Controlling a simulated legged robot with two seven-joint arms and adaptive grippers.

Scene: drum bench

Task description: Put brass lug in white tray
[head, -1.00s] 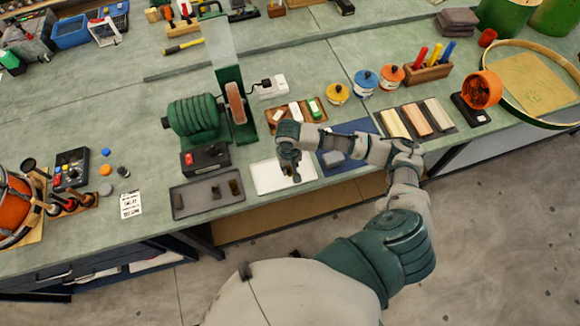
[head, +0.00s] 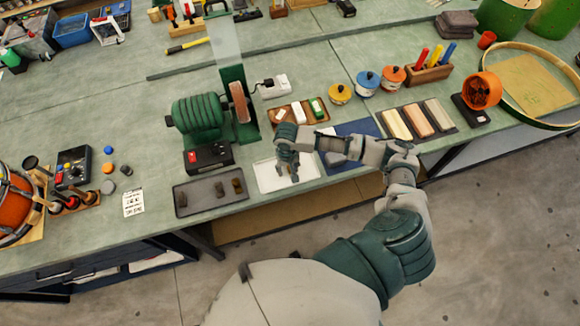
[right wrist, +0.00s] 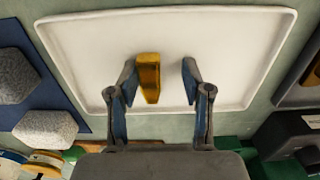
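The white tray (head: 265,184) lies near the bench's front edge in the head view. It also fills most of the right wrist view (right wrist: 75,50). My right gripper (head: 288,178) is over the tray with its fingers pointing down. In the right wrist view the gripper (right wrist: 158,82) is open. The brass lug (right wrist: 149,76) is between its fingers, close to the left finger, with a clear gap to the right one. The lug appears inside the tray's outline; whether it rests on the tray floor is hard to tell. My left gripper is not in view.
A dark tray (head: 181,198) with several small dark pieces lies left of the white tray. A green grinder (head: 200,117) stands behind it. A blue mat (head: 362,128) with grey blocks (right wrist: 45,128) lies on the other side, partly under my right arm.

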